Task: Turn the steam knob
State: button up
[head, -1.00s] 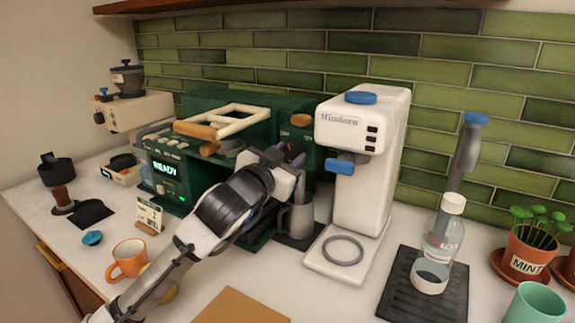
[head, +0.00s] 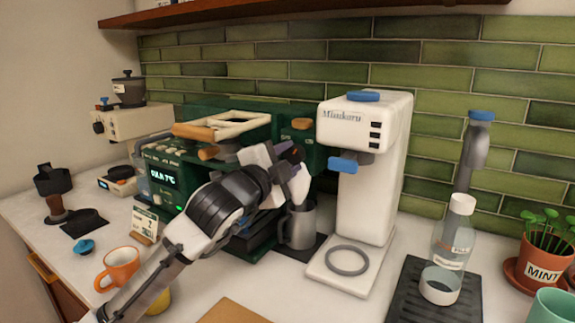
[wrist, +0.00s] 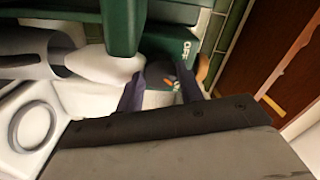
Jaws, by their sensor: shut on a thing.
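The green coffee machine (head: 165,188) stands against the tiled wall. An orange lever (head: 302,124) sits on its right front panel; it also shows in the wrist view (wrist: 203,68) beside the "OFF" label. My gripper (head: 288,151) is at that panel, just below the lever. In the wrist view my gripper (wrist: 161,88) has its two fingers on either side of a dark knob (wrist: 160,70), which I take for the steam knob. It is shut on it. The knob is mostly hidden behind my gripper in the head view.
A metal pitcher (head: 299,228) stands close under my gripper. A white Mizukaru machine (head: 365,190) is close on the right. An orange mug (head: 118,266) and a small sign (head: 145,224) stand near my arm. Some counter is free at front right.

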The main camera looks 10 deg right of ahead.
jog(key=shift+m, duration=1.2)
jog(key=o, duration=1)
jog(key=b+v, duration=0.3)
jog(key=v, duration=1)
jog(key=shift+s+a, duration=0.2)
jog(key=shift+a, duration=0.25)
